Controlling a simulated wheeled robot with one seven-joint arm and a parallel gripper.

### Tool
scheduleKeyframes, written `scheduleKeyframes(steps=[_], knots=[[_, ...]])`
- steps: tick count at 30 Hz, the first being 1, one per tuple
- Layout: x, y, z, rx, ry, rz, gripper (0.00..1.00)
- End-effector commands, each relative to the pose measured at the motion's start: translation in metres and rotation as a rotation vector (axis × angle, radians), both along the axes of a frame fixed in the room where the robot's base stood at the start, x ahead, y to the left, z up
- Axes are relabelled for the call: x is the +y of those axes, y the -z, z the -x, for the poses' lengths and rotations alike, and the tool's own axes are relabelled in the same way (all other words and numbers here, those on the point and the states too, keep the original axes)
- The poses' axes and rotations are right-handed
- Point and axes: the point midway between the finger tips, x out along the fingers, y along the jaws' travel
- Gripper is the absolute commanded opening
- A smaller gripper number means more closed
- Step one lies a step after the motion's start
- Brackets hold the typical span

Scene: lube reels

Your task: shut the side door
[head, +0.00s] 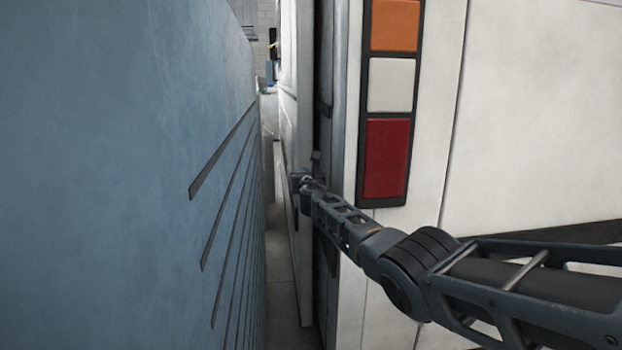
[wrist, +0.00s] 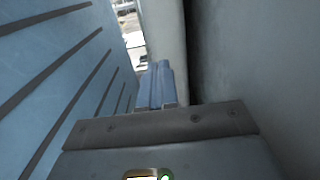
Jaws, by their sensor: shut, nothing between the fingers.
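The side door appears to be the pale, narrow upright panel (head: 302,120) seen nearly edge-on along the white van's flank. A dark gap runs between it and the van's rear corner. In the wrist view the same pale panel (wrist: 163,35) stands ahead of the fingers, with the dark gap on its right. My gripper (head: 299,181) is at the panel's edge, at the end of my arm reaching in from the right. Its two fingers (wrist: 157,68) are together and empty, pointing along the panel. I cannot tell whether they touch it. No door handle is clearly visible.
A large blue slotted cabinet (head: 200,130) fills the left side, close to the van. Only a narrow floor strip (head: 283,270) lies between them. The van's white rear (head: 540,110) with its tail light (head: 388,100) stands at the right, behind my arm.

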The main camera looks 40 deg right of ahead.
Motion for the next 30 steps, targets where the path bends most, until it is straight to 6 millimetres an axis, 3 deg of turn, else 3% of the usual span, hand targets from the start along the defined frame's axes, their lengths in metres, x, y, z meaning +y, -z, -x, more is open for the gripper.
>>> scheduleKeyframes(steps=[21,30], knots=[[0.043,-0.003,0.065,0.0,0.001,-0.001,0.0],[0.05,0.0,0.076,0.001,0.002,-0.001,0.0]])
